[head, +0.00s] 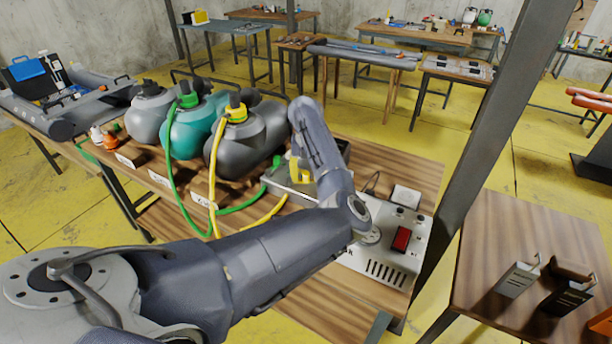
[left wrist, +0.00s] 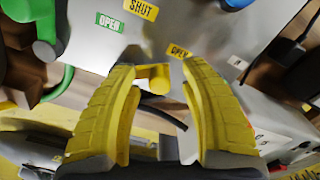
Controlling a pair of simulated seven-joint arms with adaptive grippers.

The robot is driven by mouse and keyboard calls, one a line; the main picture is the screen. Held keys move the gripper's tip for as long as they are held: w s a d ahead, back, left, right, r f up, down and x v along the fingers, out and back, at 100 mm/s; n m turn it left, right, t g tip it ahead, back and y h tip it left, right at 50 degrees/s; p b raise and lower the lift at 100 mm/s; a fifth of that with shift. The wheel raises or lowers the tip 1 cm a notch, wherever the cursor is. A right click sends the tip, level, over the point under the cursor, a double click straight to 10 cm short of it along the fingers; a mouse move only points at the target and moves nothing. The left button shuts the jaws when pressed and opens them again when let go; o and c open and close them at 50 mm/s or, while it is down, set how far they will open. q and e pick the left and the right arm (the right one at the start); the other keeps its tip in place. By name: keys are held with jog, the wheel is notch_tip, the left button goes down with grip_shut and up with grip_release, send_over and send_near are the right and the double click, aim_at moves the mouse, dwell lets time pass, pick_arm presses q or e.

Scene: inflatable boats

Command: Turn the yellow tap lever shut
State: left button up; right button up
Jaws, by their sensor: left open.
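The yellow tap lever (left wrist: 154,77) is a short, thick bar with a rounded end, low against a grey metal panel (left wrist: 85,52) in the left wrist view. My left gripper (left wrist: 158,66) has yellow ridged fingers. It is open, with one finger on each side of the lever; I cannot tell whether either touches it. A yellow OPEN label (left wrist: 178,50) lies by the right fingertip, and a yellow SHUT label (left wrist: 141,9) sits farther up. In the head view my left arm covers part of the tap panel (head: 284,186). My right gripper is not in view.
A green lever (left wrist: 45,30) and a green OPEN label (left wrist: 110,22) are at the left wrist view's upper left. Grey and teal containers (head: 190,128) with green and yellow hoses stand left of my arm. A white box with a red switch (head: 402,238) stands to the right.

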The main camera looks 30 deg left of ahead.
pick_arm(q)
jog(key=shift+f, duration=0.15)
jog(key=shift+c, duration=0.3)
grip_shut()
